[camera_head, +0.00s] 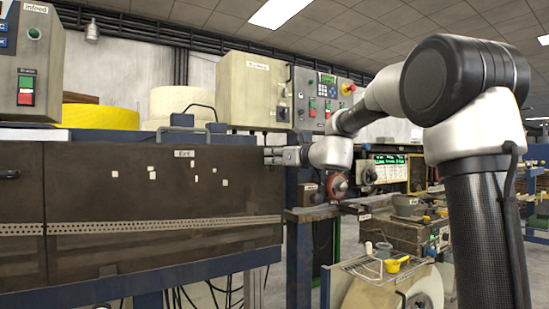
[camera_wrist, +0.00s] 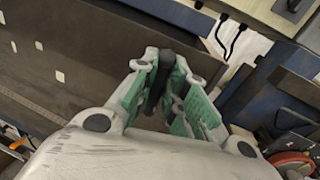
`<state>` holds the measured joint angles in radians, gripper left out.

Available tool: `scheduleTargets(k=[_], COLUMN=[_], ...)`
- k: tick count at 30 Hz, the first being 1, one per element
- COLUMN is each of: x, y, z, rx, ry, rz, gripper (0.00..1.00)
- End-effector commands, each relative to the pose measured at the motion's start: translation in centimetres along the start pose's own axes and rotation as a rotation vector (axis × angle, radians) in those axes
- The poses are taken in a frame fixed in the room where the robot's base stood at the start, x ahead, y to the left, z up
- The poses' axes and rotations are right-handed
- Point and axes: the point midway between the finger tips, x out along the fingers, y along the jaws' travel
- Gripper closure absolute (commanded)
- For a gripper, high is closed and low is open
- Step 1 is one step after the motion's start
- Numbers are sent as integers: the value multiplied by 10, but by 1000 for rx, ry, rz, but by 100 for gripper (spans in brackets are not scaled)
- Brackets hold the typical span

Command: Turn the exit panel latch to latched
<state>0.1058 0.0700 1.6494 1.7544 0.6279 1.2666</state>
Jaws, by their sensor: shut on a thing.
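The exit panel (camera_head: 130,190) is a dark brown board with a small "Exit" label (camera_head: 184,153) near its top edge. It also fills the left of the wrist view (camera_wrist: 70,75). My gripper (camera_head: 270,156) is at the panel's upper right edge. In the wrist view, its green-padded fingers (camera_wrist: 165,88) are closed around a dark, bar-like latch handle (camera_wrist: 158,80). The lower part of the handle is partly hidden by the fingers. In the head view the latch is hidden behind my gripper, and its turned position cannot be told.
A second dark panel (camera_head: 20,190) with a black handle is at the far left. A beige control box (camera_head: 253,90) stands above and behind my gripper.

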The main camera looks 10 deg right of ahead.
Motion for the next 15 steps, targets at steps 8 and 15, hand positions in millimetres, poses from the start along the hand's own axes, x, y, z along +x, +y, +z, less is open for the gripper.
scheduleTargets(k=[8,15], x=[2,3], y=[8,17], z=[0,-2], rx=[-196,-420], ry=[38,82], rz=[1,1], gripper=[100,100])
